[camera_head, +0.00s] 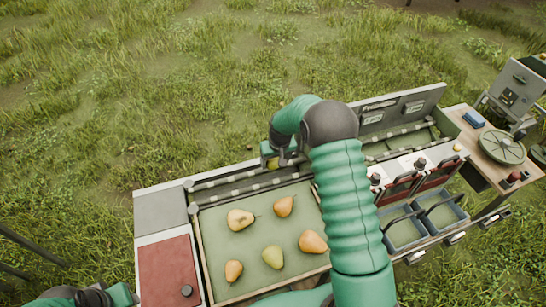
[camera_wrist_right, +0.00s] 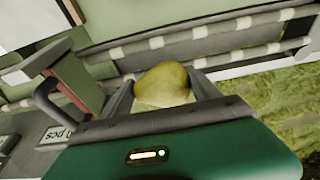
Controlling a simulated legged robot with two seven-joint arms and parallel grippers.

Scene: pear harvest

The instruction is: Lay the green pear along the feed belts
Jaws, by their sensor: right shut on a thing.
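My right gripper (camera_head: 280,160) reaches over the far side of the station, above the feed belts (camera_head: 226,192), grey strips with pale bands. In the right wrist view its two fingers (camera_wrist_right: 162,92) are shut on a green pear (camera_wrist_right: 163,82), yellowish green, lying crosswise between them. The feed belts (camera_wrist_right: 190,38) run behind the pear in that view; I cannot tell whether it touches them. In the head view the pear is mostly hidden by the gripper. Part of my left arm shows at the lower left; its gripper is out of view.
A green tray (camera_head: 215,270) in front of the belts holds several pears, mostly yellow-orange, one greener (camera_head: 272,256). A red panel (camera_head: 168,270) is at the left. Blue-grey bins (camera_head: 403,232) and a side table (camera_head: 480,160) with a round lid (camera_head: 502,147) are at the right.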

